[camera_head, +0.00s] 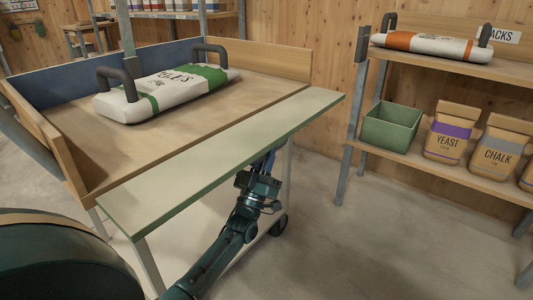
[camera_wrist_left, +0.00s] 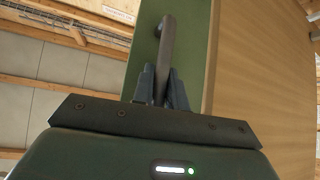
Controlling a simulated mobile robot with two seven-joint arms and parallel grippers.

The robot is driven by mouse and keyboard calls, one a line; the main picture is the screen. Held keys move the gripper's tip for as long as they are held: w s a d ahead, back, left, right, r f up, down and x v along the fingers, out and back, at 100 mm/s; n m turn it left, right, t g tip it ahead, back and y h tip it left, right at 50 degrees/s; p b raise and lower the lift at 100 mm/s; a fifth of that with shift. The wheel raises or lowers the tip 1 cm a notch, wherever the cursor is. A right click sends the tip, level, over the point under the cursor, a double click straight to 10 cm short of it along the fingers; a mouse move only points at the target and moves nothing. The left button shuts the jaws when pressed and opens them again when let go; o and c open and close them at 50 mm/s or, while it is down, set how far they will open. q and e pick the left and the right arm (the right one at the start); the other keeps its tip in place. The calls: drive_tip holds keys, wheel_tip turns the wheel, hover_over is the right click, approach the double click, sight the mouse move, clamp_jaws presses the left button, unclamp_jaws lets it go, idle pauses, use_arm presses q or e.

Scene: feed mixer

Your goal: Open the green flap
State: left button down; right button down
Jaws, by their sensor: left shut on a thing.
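The green flap (camera_head: 220,155) runs along the front edge of the wooden table. In the head view it lies about level with the tabletop and sticks outward, with a pale upper face and a green edge. In the left wrist view its green face (camera_wrist_left: 193,45) carries a grey bar handle (camera_wrist_left: 167,42). My left gripper (camera_wrist_left: 163,84) is shut on this handle. In the head view my left arm reaches up from below, and the left fingers and handle are hidden beneath the flap. My right gripper is not in view.
A white and green sack (camera_head: 165,92) with two dark handles lies on the table (camera_head: 105,155). At right a shelf (camera_head: 410,155) holds a green bin (camera_head: 390,128), several paper bags and an orange-white sack (camera_head: 425,45). The floor between is clear.

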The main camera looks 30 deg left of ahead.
sight(270, 144)
use_arm(q)
drive_tip(key=shift+d+r+n+y+p, duration=0.2)
drive_tip(key=shift+r+n+y+p, duration=0.45)
drive_tip(key=shift+r+n+y, duration=0.2)
drive_tip(key=shift+d+r+n+g+y+p, duration=0.1)
drive_tip(key=shift+r+n+g+y+p, duration=0.25)
drive_tip(key=shift+n+y+p, duration=0.35)
drive_tip(key=shift+d+r+n+g+y+p, duration=0.1)
drive_tip(key=shift+r+n+g+y+p, duration=0.1)
drive_tip(key=shift+n+g+y+p, duration=0.3)
drive_tip(key=shift+d+r+n+p, duration=0.1)
drive_tip(key=shift+r+n+p, duration=0.25)
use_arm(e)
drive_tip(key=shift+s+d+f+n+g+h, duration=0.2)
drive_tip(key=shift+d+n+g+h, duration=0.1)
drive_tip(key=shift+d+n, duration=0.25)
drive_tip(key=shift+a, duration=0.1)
use_arm(q)
drive_tip(key=c, duration=1.4)
unclamp_jaws()
drive_tip(key=shift+f, duration=0.1)
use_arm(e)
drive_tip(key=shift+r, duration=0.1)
